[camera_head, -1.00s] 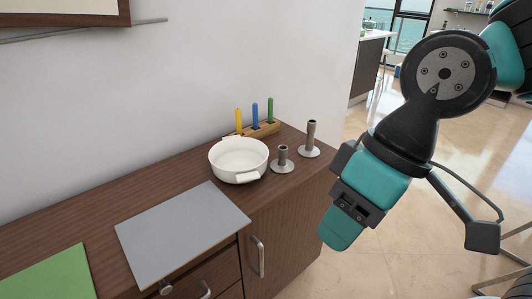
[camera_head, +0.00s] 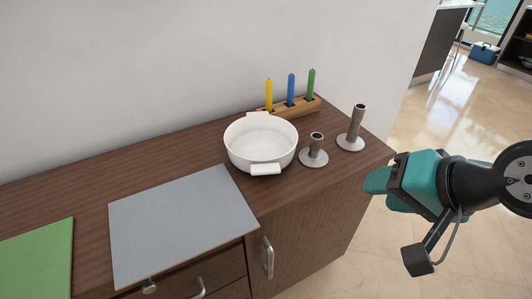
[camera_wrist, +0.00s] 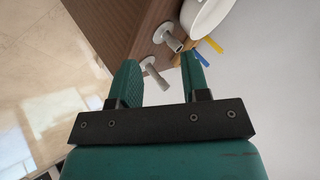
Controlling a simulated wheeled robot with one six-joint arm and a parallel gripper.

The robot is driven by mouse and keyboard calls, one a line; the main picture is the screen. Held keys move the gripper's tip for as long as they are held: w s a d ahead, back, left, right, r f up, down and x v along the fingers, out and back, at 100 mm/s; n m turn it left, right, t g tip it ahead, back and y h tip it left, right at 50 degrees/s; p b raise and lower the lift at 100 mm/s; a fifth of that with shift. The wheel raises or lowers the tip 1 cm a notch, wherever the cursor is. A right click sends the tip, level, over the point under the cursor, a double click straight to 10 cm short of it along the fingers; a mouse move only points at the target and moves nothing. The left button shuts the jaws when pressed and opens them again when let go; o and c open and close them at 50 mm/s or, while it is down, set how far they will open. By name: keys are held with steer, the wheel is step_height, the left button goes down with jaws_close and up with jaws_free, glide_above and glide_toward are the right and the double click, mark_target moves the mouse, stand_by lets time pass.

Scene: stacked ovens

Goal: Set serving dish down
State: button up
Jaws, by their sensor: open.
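The white serving dish (camera_head: 260,143), round with two tab handles, sits upright on the brown wooden cabinet top (camera_head: 85,200), near its right part. A corner of the dish also shows at the top of the wrist view (camera_wrist: 203,14). My gripper (camera_head: 378,187) is to the right of the dish, beyond the cabinet's right end, and does not touch it. In the wrist view its two teal fingers (camera_wrist: 160,75) stand apart with nothing held between them.
Two metal candle holders, a short one (camera_head: 314,151) and a tall one (camera_head: 353,130), stand between dish and gripper. A wooden block (camera_head: 300,106) with yellow, blue and green candles stands behind. A grey mat (camera_head: 180,222) and a green mat (camera_head: 38,258) lie left.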

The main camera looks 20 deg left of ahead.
steer(key=w+a+f+m+t+y+b, duration=0.1)
steer(key=a+f+m+t+b, duration=0.15)
steer(key=f, duration=0.25)
steer(key=w+a+f+m+t+y+b, duration=0.1)
steer(key=w+a+f+m+t, duration=0.1)
steer(key=a+f, duration=0.15)
steer(key=m+t+y+b, duration=0.3)
steer(key=m+y, duration=0.1)
steer(key=y, duration=0.1)
glide_toward(277, 172)
steer(key=shift+n+g, duration=0.25)
steer(key=p+x, duration=0.1)
steer(key=x, duration=0.5)
steer(key=shift+s+f, duration=0.1)
steer(key=shift+f, duration=0.05)
steer(key=p+x, duration=0.2)
steer(key=r+p+x, duration=0.1)
steer(key=p, duration=0.1)
steer(key=shift+w+a, duration=0.2)
steer(key=shift+w, duration=0.2)
steer(key=shift+w+a+f+p, duration=0.15)
steer(key=shift+w+a+p, duration=0.25)
steer(key=shift+p, duration=0.6)
steer(key=shift+w+a+f, duration=0.1)
steer(key=shift+a+f, duration=0.15)
steer(key=shift+c, duration=0.2)
